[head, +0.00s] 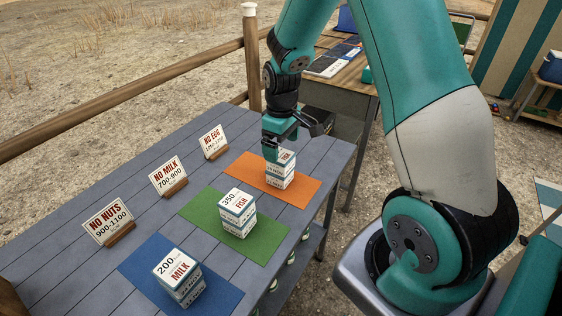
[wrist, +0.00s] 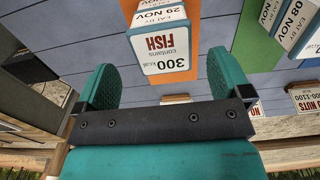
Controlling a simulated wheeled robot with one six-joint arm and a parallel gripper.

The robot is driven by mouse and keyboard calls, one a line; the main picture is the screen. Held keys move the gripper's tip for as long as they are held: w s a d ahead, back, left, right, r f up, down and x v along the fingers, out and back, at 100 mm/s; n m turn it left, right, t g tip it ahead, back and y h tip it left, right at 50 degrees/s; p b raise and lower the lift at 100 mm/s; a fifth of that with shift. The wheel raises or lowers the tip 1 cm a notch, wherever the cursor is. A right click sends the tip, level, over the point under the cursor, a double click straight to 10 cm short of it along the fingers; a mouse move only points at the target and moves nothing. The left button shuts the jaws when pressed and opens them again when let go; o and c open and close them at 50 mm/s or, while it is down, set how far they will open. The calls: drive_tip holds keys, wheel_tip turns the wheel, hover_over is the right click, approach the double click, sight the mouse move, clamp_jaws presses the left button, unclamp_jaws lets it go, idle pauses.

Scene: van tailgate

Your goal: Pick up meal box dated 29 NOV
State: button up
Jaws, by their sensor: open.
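The meal box dated 29 NOV (wrist: 163,48) shows a white lid reading 300 kcal, contains FISH, and its date on the adjoining side. In the head view it appears to be the upper box (head: 287,158) of a stack on the orange mat (head: 252,169), partly hidden by my gripper. My gripper (head: 284,143) is open at the top of that stack. In the wrist view the fingers (wrist: 161,82) stand apart on either side of the box's near edge, with nothing gripped.
A FISH stack (head: 237,212) marked 350 stands on the green mat (head: 261,245). A MILK stack (head: 179,277) marked 200 is on the blue mat (head: 137,265). NO NUTS (head: 107,222), NO MILK (head: 169,177) and NO EGG (head: 213,142) signs line the table's far side.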

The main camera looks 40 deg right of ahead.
sight(281, 155)
wheel_tip(281, 155, down, 6)
drive_tip(key=shift+a+r, duration=0.1)
drive_tip(key=shift+a, duration=0.05)
idle(0.3)
drive_tip(key=c, duration=1.1)
